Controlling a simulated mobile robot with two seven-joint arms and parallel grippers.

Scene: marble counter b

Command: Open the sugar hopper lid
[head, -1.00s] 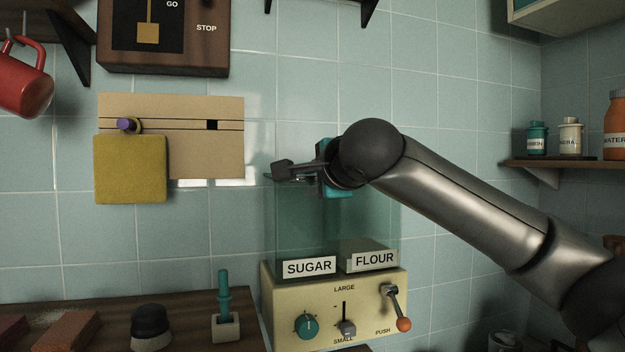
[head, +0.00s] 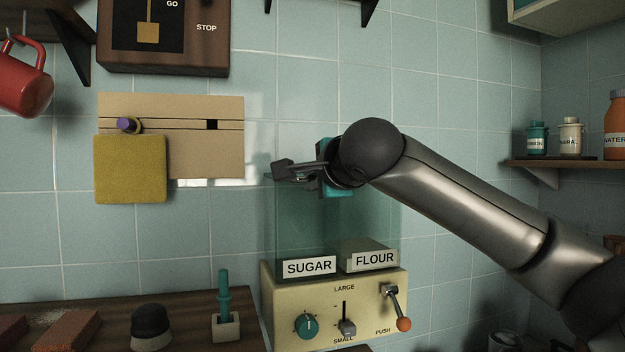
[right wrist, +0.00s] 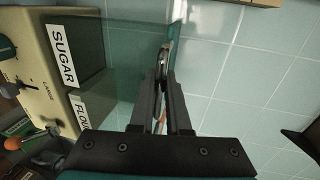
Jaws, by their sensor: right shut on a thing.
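The sugar hopper (head: 300,225) is the left part of a clear teal box above a cream dispenser, with a SUGAR label (head: 309,267) low on its front. Its top edge lies at the height of my right gripper (head: 290,171), and the lid is hard to make out there. My right gripper comes in from the right over the hopper's top. In the right wrist view its fingers (right wrist: 163,62) are closed together on a small grey rounded piece (right wrist: 166,47), seemingly the lid's handle, beside the teal panel. The fingers hide part of it. My left gripper is not in view.
The FLOUR hopper (head: 374,259) stands right beside the sugar one. The dispenser front (head: 275,310) has a teal knob, a slider and an orange-tipped lever (head: 402,322). A tiled wall is behind. A yellow sponge-like pad (head: 130,170) hangs at left.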

